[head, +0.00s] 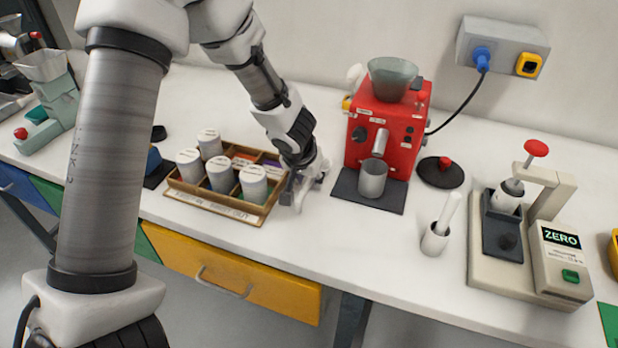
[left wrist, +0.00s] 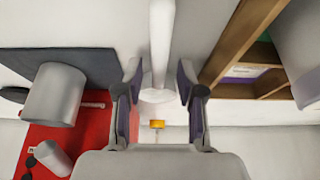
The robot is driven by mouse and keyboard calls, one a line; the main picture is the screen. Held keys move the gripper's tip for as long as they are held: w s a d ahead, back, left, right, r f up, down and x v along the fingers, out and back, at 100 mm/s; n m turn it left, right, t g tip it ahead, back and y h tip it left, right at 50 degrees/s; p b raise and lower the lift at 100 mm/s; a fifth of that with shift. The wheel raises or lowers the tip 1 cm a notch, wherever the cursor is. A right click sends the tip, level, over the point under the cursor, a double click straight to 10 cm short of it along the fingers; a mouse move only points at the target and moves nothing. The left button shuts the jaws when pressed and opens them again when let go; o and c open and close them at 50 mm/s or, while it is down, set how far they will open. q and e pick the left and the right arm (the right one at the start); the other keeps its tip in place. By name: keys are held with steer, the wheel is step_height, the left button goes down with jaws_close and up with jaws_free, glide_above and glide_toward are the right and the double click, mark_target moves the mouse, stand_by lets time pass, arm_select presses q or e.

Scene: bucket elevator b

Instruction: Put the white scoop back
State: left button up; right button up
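A white piece that looks like the scoop (left wrist: 160,45) shows between my left fingers in the left wrist view. Its long shaft runs to the top edge, and its wider end fills the gap between the fingertips. My left gripper (head: 303,187) seems shut on it, just right of the wooden tray (head: 222,205), at the tray's front right corner. The gripper also shows in the left wrist view (left wrist: 160,80). The scoop's far end is outside the left wrist view, and in the head view it is hard to separate from the fingers. My right gripper is out of view.
Several white-lidded jars (head: 221,173) stand in the tray. Right of the gripper stands a red grinder (head: 388,130) with a metal cup (head: 373,178) on a dark mat. A white holder with a rod (head: 435,240) and a scale (head: 560,262) stand farther right.

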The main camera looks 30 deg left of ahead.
arm_select(q)
steer(key=shift+w, duration=0.1)
steer(key=p+v, duration=0.3)
steer(key=v, duration=0.9)
steer(key=shift+p, duration=0.35)
steer(key=shift+d+f, duration=0.1)
steer(key=shift+f, duration=0.1)
